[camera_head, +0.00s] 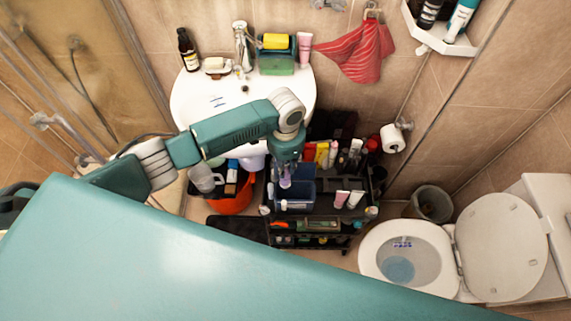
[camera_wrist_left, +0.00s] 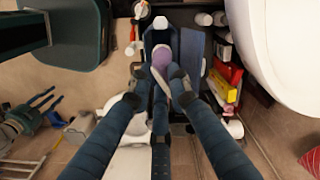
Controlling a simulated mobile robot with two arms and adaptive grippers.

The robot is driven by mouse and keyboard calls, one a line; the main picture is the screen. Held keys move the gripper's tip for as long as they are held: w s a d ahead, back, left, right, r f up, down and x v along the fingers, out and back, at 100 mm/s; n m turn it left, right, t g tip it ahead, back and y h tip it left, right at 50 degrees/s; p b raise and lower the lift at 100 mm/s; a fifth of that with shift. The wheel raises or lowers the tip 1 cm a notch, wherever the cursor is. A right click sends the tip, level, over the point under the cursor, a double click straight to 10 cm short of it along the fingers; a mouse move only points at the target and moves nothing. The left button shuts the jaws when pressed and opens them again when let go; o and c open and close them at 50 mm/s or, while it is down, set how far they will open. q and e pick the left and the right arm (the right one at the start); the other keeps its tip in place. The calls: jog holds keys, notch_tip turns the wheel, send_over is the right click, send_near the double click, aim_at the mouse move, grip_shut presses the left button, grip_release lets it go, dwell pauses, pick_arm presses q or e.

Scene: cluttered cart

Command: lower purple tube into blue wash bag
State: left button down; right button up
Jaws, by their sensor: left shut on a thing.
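My left gripper (camera_head: 285,172) comes down from above over the cart and is shut on the purple tube (camera_head: 285,182). In the left wrist view the purple tube (camera_wrist_left: 162,58) shows between the two dark fingertips of my left gripper (camera_wrist_left: 160,80). The blue wash bag (camera_head: 297,192) stands open on the cart directly below the gripper. In the left wrist view the blue bag (camera_wrist_left: 193,50) lies around and under the tube's end. I cannot tell how far the tube is inside the bag. My right gripper is not in view.
The black cart (camera_head: 325,208) is crowded, with pink-and-white tubes (camera_head: 348,198) to the right of the bag and several bottles behind it. An orange basin (camera_head: 232,198) stands to the left. The white sink (camera_head: 215,100) is behind, and the toilet (camera_head: 408,255) is at the right.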

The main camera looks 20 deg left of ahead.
aim_at(286, 176)
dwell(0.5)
pick_arm(q)
jog(key=shift+f, duration=0.2)
jog(key=shift+f+b, duration=1.55)
jog(key=shift+f, duration=1)
notch_tip(286, 176, down, 13)
jog(key=b, duration=0.8)
jog(key=shift+b, duration=0.3)
dwell(1.7)
jog(key=shift+f, duration=0.1)
jog(key=shift+r+p, duration=0.2)
jog(key=shift+p, duration=0.1)
dwell(0.8)
